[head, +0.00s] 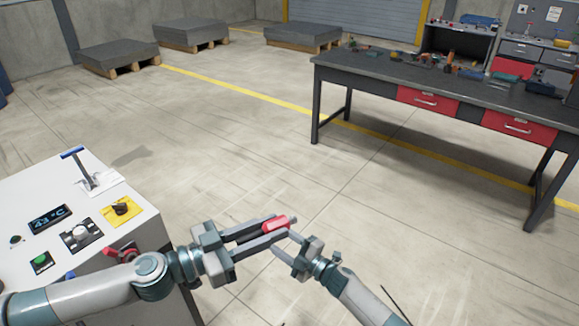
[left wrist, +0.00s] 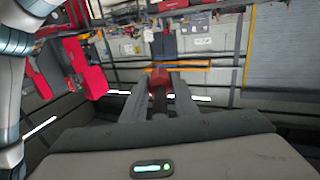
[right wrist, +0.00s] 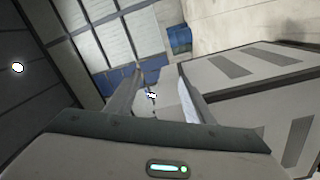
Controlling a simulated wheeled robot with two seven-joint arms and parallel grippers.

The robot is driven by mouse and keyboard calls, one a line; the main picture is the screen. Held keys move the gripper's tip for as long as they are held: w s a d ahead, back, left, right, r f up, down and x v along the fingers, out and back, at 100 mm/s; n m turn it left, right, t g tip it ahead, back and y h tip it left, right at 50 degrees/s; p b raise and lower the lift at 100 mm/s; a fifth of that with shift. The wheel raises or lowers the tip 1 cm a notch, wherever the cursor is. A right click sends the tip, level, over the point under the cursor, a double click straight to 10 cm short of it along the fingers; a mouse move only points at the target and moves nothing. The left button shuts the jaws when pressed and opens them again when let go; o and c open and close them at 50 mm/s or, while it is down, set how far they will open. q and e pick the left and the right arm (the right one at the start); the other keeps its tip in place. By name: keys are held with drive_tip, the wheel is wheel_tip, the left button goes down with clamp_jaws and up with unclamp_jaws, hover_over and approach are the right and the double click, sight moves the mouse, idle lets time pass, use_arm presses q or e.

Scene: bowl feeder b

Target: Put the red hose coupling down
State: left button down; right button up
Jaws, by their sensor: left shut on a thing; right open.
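The red hose coupling (head: 279,224) is held in the air between the fingertips of my left gripper (head: 272,230), above the open floor. In the left wrist view the coupling (left wrist: 158,80) shows as a red piece between the two fingers; part of it is hidden by them. My right gripper (head: 283,243) is close beside the left fingertips in the head view. Whether it touches the coupling I cannot tell. In the right wrist view its fingers (right wrist: 159,72) are apart with nothing between them.
A white control console (head: 60,205) with buttons and a lever stands at the left. A dark workbench (head: 465,95) with red drawers and several small items stands at the back right. Pallets with grey slabs (head: 190,32) are at the back. The floor between is clear.

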drive_tip(key=s+a+r+n+g+y, duration=0.1)
drive_tip(key=a+r+n+g+y, duration=0.35)
drive_tip(key=r, duration=0.55)
drive_tip(key=s+a+r+n+g+y, duration=0.1)
drive_tip(key=a+r+n+g, duration=0.3)
drive_tip(key=r+n, duration=0.45)
drive_tip(key=s+a+r+n+g+h, duration=0.45)
drive_tip(key=s+r+n+g, duration=0.45)
drive_tip(key=r+n, duration=0.35)
wheel_tip(320, 180, up, 6)
drive_tip(key=r+n+t+h, duration=0.1)
drive_tip(key=n+t+h, duration=0.4)
drive_tip(key=n+h, duration=0.85)
hover_over(290, 217)
drive_tip(key=shift+f+m+h, duration=0.25)
drive_tip(key=shift+m+h, duration=0.4)
drive_tip(key=shift+m, duration=0.35)
drive_tip(key=shift+f, duration=6)
